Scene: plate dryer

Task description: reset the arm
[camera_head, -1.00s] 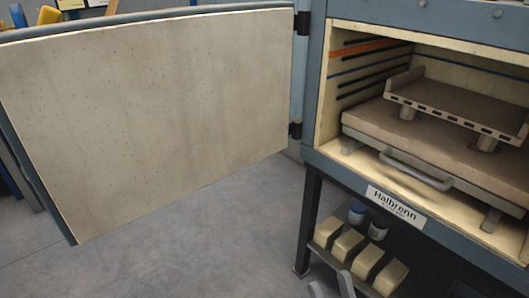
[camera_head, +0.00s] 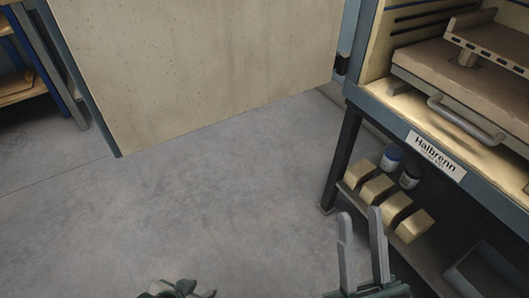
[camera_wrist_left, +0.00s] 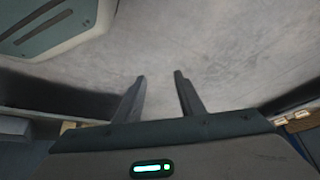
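My left gripper (camera_wrist_left: 160,75) is open and empty in the left wrist view, its two fingers apart over bare grey floor. In the head view only a small dark part of my left arm (camera_head: 176,288) shows at the bottom edge, and its fingers cannot be made out there. My right gripper (camera_head: 361,214) is at the bottom right of centre in the head view. Its two grey fingers point up in the picture with an empty gap between them. It appears in front of the kiln's lower shelf.
The kiln (camera_head: 390,108) stands at right with its door (camera_head: 200,60) swung open to the left. Inside are a slab with a handle (camera_head: 465,120) and a raised slotted plate (camera_head: 490,42). Below, several pale blocks (camera_head: 376,188) and two jars (camera_head: 391,157) sit on a shelf. Bare floor (camera_head: 220,200) lies left.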

